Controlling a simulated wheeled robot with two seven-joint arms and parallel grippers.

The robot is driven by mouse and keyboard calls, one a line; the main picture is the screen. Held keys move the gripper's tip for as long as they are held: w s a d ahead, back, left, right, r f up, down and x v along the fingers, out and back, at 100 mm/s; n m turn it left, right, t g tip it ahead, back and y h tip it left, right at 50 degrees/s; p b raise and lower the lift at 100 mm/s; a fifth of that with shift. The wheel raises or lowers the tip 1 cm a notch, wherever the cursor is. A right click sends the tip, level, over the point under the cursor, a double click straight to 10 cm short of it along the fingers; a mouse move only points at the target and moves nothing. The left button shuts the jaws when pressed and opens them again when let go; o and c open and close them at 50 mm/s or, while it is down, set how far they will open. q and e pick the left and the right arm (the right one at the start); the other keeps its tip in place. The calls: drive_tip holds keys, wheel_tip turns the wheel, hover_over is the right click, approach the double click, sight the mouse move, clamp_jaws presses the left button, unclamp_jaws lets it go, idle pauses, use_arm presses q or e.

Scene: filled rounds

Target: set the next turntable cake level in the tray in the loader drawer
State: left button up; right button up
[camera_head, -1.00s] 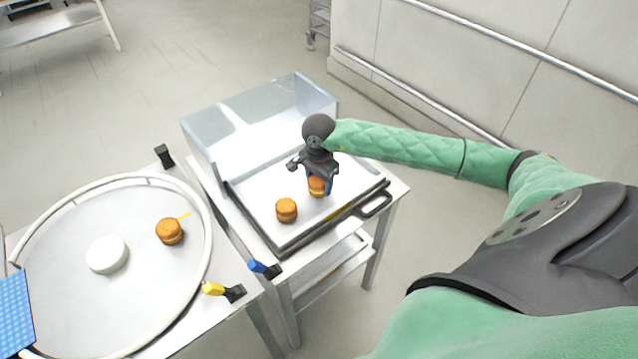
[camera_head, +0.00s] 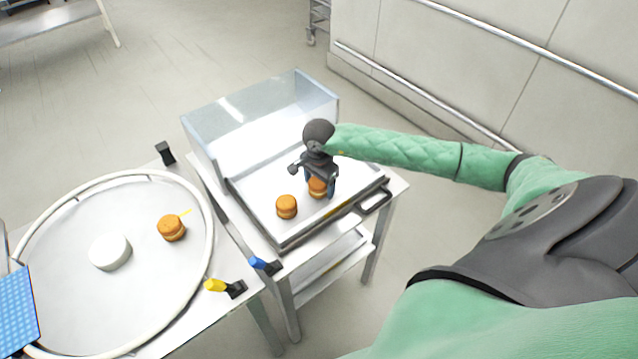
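The round turntable (camera_head: 70,310) at the left holds one orange-brown layered cake (camera_head: 171,228) near its right side. The shallow tray (camera_head: 262,222) sits in the loader drawer in front of a clear box. One cake (camera_head: 286,206) rests upright in the tray. A second cake (camera_head: 317,188) is just right of it, partly hidden by my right gripper (camera_head: 319,187). That gripper points down at this cake, with a finger along its right side. Whether the fingers press on it cannot be made out. My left gripper is not in view.
The clear box (camera_head: 262,110) stands behind the tray. A white disc (camera_head: 110,252) sits mid-turntable, and a blue studded pad (camera_head: 15,312) lies at the left edge. Blue (camera_head: 264,266) and yellow (camera_head: 224,287) handled clamps are at the table edges. The tray's left part is clear.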

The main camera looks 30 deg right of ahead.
sight(319, 181)
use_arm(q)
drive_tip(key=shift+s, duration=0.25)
use_arm(e)
drive_tip(key=shift+r, duration=0.1)
drive_tip(key=shift+r+p, duration=0.15)
drive_tip(key=shift+p, duration=0.15)
drive_tip(key=shift+r+b, duration=0.1)
drive_tip(key=shift+b, duration=0.3)
drive_tip(key=shift+r, duration=0.35)
wheel_tip(319, 181, up, 3)
drive_tip(key=shift+f+b, duration=0.15)
drive_tip(key=shift+b, duration=0.8)
wheel_tip(319, 181, up, 7)
drive_tip(key=b, duration=0.3)
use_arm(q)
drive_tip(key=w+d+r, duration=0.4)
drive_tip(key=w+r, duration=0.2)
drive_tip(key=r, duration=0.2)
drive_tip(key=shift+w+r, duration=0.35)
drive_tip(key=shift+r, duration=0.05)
use_arm(e)
drive_tip(key=shift+r, duration=0.6)
